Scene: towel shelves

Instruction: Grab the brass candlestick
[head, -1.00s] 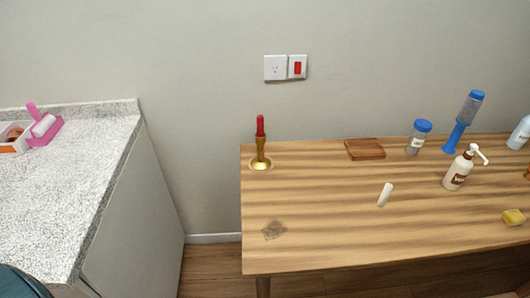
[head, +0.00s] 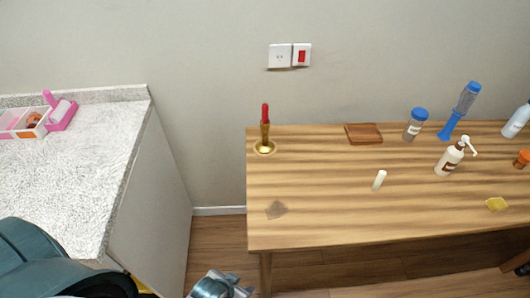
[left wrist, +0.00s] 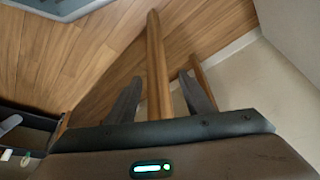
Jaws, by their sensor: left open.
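The brass candlestick (head: 264,147) stands upright near the left back corner of the wooden table, with a red candle (head: 265,113) in it. My left gripper (head: 228,284) is at the bottom edge of the head view, low in front of the table's left end and well apart from the candlestick. In the left wrist view my left gripper (left wrist: 160,78) has its two fingers spread with nothing held; a wooden table leg (left wrist: 157,60) shows beyond them. The candlestick does not show in that view. My right gripper is not in view.
A speckled counter (head: 70,180) stands at left, with a floor gap between.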

